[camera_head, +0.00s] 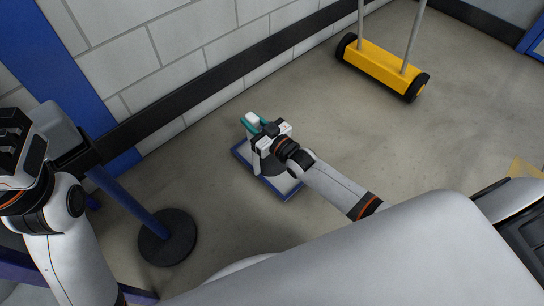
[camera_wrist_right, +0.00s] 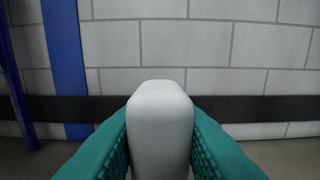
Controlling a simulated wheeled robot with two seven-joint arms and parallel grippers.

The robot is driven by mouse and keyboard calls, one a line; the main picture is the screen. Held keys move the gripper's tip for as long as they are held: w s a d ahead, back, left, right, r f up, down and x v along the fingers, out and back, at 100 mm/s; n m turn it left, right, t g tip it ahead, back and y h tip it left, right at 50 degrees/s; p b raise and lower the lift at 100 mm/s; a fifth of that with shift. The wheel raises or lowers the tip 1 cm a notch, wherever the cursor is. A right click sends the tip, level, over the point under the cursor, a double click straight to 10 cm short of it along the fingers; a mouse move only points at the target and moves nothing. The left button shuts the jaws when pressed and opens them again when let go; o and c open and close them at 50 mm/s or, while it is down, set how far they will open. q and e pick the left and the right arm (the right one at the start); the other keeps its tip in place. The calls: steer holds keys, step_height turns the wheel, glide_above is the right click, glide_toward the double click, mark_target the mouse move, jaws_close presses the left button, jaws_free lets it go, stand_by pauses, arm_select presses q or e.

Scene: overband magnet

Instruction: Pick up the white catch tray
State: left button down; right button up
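My right gripper (camera_head: 252,122) reaches down over a low, blue-edged pale platform (camera_head: 288,190) on the floor near the wall. Its teal fingers close on both sides of a white, rounded, block-like piece (camera_wrist_right: 160,130), which fills the gap between them in the right wrist view. The top of this white piece also shows at the fingertips in the head view (camera_head: 252,117). I take it for part of the white catch tray; its lower part and any join to what lies below are hidden by my gripper. My left gripper (camera_head: 14,150) is at the left edge, its fingers unclear.
A round dark base with a blue post (camera_head: 167,238) stands left of the platform. A yellow wheeled sweeper-like bar (camera_head: 380,66) stands at the upper right. The block wall with its black band (camera_head: 190,103) is close behind.

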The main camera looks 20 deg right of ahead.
jaws_close()
steer(key=shift+r, duration=0.15)
